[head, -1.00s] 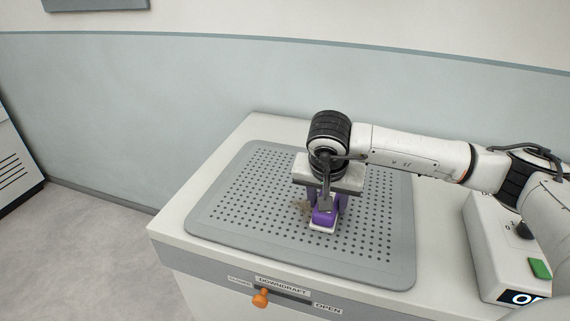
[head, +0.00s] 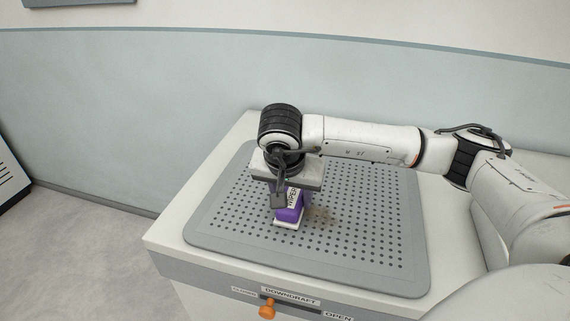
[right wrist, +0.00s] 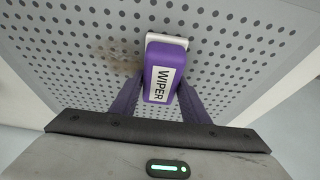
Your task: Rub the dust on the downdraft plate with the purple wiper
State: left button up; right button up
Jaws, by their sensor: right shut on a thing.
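The purple wiper (head: 289,212) has a white label and a white pad at its bottom. My right gripper (head: 287,200) is shut on it and holds it upright, pad down at the perforated plate. In the right wrist view the wiper (right wrist: 160,75) stands between the purple fingers of my right gripper (right wrist: 158,98). The grey downdraft plate (head: 370,225) lies on the white bench. A brownish dust patch (head: 320,214) lies on the plate just right of the wiper; in the right wrist view the dust (right wrist: 118,60) is left of it. My left gripper is out of view.
An orange lever (head: 267,311) on the bench front sits between the CLOSED and OPEN labels. The white bench (head: 172,240) shows a bare rim around the plate. A wall stands behind the bench. The rest of the plate is clear.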

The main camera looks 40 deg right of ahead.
aim_at(294, 193)
notch_tip(294, 193, up, 4)
jog(key=shift+s+d+r+p, duration=0.1)
jog(key=shift+p, duration=0.95)
jog(key=shift+r+p, duration=1.1)
jog(key=shift+r, duration=0.75)
